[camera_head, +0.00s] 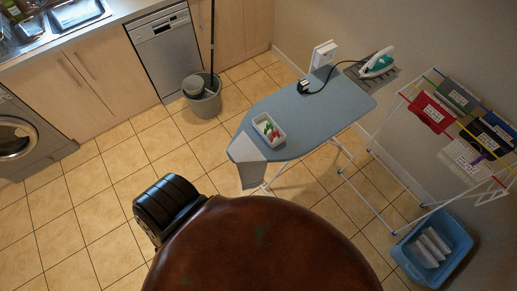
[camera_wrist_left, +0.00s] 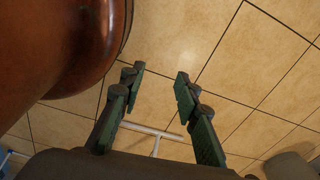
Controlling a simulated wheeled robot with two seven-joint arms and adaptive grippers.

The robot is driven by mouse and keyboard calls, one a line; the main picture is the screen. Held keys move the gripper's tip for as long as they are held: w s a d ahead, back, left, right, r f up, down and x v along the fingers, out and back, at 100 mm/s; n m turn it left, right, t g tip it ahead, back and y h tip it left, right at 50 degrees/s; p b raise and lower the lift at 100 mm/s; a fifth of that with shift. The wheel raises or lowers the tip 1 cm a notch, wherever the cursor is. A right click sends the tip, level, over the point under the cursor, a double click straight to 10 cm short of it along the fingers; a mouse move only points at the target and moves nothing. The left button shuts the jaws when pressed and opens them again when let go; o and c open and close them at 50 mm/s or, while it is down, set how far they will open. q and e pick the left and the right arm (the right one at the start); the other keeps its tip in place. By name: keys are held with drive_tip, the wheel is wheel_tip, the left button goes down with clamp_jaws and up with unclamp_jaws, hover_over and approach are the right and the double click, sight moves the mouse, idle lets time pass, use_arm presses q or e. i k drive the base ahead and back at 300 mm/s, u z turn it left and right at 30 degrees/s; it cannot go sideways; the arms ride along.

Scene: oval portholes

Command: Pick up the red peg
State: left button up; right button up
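A small white tray (camera_head: 257,137) lies on the near end of the blue ironing board (camera_head: 315,110). It holds small red and green items; the red one (camera_head: 274,134) looks like the red peg, but it is too small to make out its shape. In the left wrist view my left gripper (camera_wrist_left: 160,73) is open, with nothing between its two dark green fingers. It is over the tiled floor, and no peg shows in that view. My left gripper does not show in the head view. My right gripper is in neither view.
A drying rack (camera_head: 406,97) with small cloths stands at right, above a blue basket (camera_head: 462,246). An iron (camera_head: 377,65) and a white socket box (camera_head: 324,52) are at the board's far end. A grey bucket (camera_head: 205,104) stands on otherwise open floor at left.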

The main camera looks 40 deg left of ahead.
sight(276, 134)
drive_tip(key=k, duration=0.25)
drive_tip(key=u, duration=1)
drive_tip(key=i, duration=0.5)
drive_tip(key=u, duration=0.05)
